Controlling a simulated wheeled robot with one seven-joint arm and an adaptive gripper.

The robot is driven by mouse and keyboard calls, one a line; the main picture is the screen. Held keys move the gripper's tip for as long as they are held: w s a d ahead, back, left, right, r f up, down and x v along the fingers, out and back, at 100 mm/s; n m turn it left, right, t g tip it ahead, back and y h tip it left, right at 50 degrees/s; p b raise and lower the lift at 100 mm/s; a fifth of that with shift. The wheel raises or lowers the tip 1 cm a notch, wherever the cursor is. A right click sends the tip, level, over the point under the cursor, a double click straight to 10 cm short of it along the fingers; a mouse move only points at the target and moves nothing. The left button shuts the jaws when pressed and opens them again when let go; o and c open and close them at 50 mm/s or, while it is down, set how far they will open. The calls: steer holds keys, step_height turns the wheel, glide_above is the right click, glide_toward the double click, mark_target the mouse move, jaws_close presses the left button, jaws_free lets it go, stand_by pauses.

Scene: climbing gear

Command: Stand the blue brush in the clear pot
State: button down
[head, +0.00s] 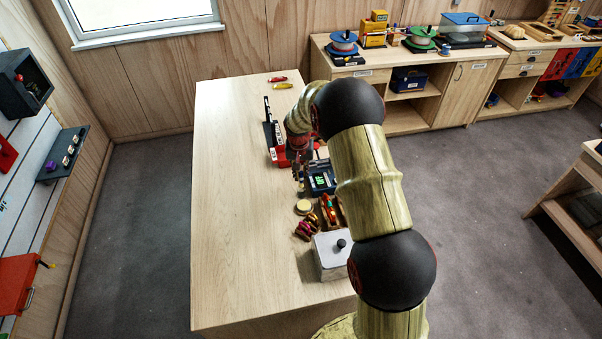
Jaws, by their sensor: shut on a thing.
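My gripper (299,176) points down over the right part of the wooden table, just left of a dark device with a green display. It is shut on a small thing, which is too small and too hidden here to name. I cannot make out the blue brush or the clear pot. My own arm covers the right side of the table and may hide them.
The dark device (321,179) stands close to my gripper. A red-and-black item (273,137) lies behind it. A round tan item (304,207), small coloured gear (307,227) and a grey box (330,258) are nearer. The table's left half (230,200) is clear.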

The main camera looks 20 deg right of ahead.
mark_target(301, 179)
steer(key=shift+f, duration=0.1)
steer(key=shift+f+b, duration=0.35)
steer(key=shift+f, duration=0.05)
steer(key=shift+f+b, duration=0.5)
steer(key=shift+f, duration=0.25)
steer(key=shift+f, duration=0.35)
steer(key=shift+f+b, duration=0.35)
steer(key=shift+b, duration=0.15)
steer(key=c, duration=1.7)
jaws_free()
steer(key=shift+r, duration=0.1)
